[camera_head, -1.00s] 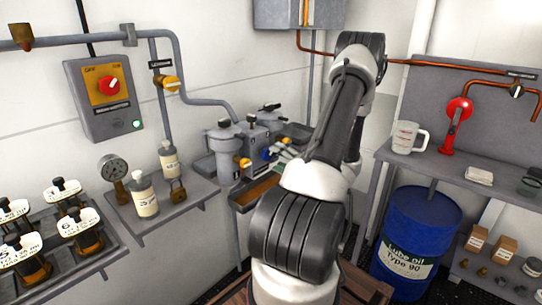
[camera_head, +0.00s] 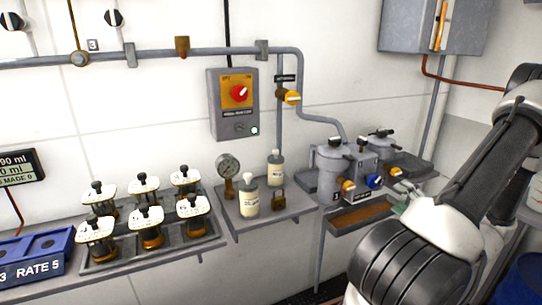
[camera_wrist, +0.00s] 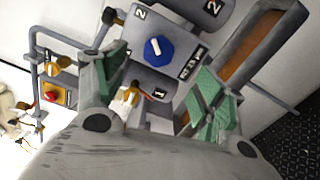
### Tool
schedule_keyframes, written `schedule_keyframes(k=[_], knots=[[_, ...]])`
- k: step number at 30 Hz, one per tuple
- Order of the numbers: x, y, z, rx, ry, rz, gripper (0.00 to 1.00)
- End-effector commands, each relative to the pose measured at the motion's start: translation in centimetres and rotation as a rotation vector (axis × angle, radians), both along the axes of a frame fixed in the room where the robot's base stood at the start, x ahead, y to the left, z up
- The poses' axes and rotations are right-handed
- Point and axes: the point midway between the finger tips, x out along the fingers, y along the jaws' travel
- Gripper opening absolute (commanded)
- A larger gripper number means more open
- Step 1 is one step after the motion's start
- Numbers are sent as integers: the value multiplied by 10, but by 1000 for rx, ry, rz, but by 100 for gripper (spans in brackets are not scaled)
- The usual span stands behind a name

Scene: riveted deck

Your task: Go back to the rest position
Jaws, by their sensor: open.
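My gripper (camera_wrist: 158,88) is open in the wrist view, its two green-padded fingers spread apart with nothing held between them. Beyond the fingers is the grey twin-canister filter unit (camera_wrist: 133,38), with a blue knob (camera_wrist: 158,48) and a yellow-handled valve (camera_wrist: 130,94). In the head view my arm reaches in from the lower right towards this filter unit (camera_head: 338,172). Only a little of the gripper (camera_head: 401,207) shows there, beside the unit's right side; the arm hides the rest. I cannot tell whether a finger touches the unit.
A drip tray (camera_head: 360,216) sits below the filter unit. To its left, a shelf (camera_head: 262,222) holds a gauge, two bottles and a padlock. Further left, a rack (camera_head: 150,254) holds several tagged sample pots. A switch box (camera_head: 234,103) and pipes line the wall.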

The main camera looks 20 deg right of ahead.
Motion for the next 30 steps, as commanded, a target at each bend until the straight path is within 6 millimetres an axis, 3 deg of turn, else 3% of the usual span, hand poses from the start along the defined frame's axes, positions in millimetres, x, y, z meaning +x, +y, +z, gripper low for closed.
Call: schedule_keyframes(k=[4, 8, 14, 21, 25, 30], knots=[[0, 0, 0, -34, -2, 0, 71], [-3, 6, -9, -183, 23, 30, 71], [-41, 74, -35, -545, 69, 323, 71], [-88, 147, -12, -1097, -55, 855, 71], [-111, 172, 7, -1391, -205, 1176, 71], [-136, 188, 41, -1788, -513, 1645, 71]])
